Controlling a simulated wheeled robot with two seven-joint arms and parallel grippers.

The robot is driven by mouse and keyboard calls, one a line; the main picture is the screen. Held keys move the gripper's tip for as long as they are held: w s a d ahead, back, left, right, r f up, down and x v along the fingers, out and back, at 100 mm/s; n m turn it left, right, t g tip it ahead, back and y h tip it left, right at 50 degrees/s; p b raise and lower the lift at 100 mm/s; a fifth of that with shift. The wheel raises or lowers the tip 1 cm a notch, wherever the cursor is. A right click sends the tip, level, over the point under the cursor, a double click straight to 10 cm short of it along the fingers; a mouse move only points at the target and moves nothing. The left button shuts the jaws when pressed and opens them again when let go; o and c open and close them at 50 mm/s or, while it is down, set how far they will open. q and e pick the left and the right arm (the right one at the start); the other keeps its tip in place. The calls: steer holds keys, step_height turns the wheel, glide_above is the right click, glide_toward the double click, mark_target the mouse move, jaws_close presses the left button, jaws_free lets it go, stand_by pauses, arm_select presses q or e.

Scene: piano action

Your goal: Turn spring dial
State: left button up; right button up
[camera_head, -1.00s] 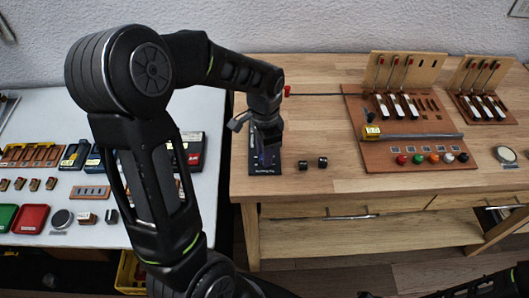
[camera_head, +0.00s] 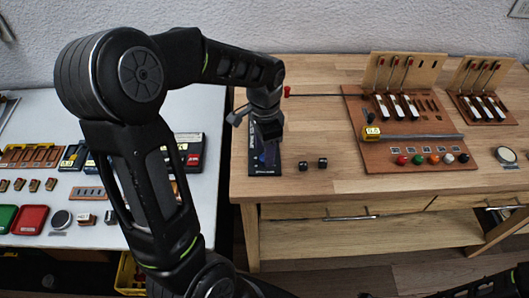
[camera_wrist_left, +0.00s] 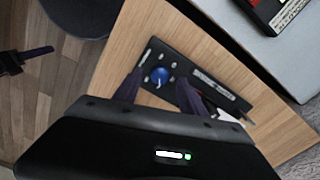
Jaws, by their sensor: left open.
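A black base plate (camera_head: 264,170) lies near the left end of the wooden bench, mostly behind my left gripper (camera_head: 268,152). In the left wrist view the plate (camera_wrist_left: 206,84) carries a round blue knob (camera_wrist_left: 160,75), which seems to be the spring dial, with small fittings around it. My left gripper (camera_wrist_left: 158,92) is open there. Its two dark fingers point at the plate, one to each side of the blue knob. I cannot tell whether they touch it. Dark parts, probably of my right arm, show at the lower right of the head view; its jaws are unclear.
Two small black knobs (camera_head: 313,164) stand just right of the plate. A brown board (camera_head: 410,152) with levers and coloured buttons lies further right. A white table (camera_head: 40,115) with trays and small parts adjoins on the left. The bench front between has free room.

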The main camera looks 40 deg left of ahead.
arm_select(q)
step_height(320, 180, up, 6)
steer(key=shift+f, duration=0.1)
stand_by(1.0)
